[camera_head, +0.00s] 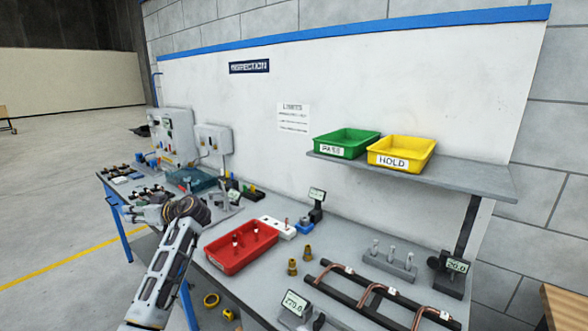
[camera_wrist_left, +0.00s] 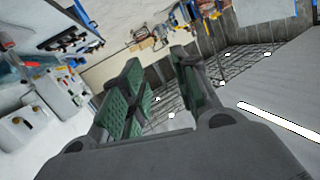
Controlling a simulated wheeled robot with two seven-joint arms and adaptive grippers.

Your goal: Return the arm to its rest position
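My left arm (camera_head: 172,268) reaches in from the lower left of the head view. My left gripper (camera_head: 142,211) is held out beyond the front edge of the workbench, left of the red tray. In the left wrist view the left gripper (camera_wrist_left: 158,68) shows two green-padded fingers standing apart with nothing between them. Bent copper tubes (camera_head: 373,292) lie across a black rack (camera_head: 352,301) at the right front of the bench. My right gripper is out of view.
A red tray (camera_head: 222,262) holding small fittings sits mid-bench. Brass fittings (camera_head: 292,267) stand beside it. A green tray (camera_head: 345,141) and a yellow tray (camera_head: 401,151) stand on the shelf (camera_head: 465,180). Open floor (camera_head: 50,215) lies to the left.

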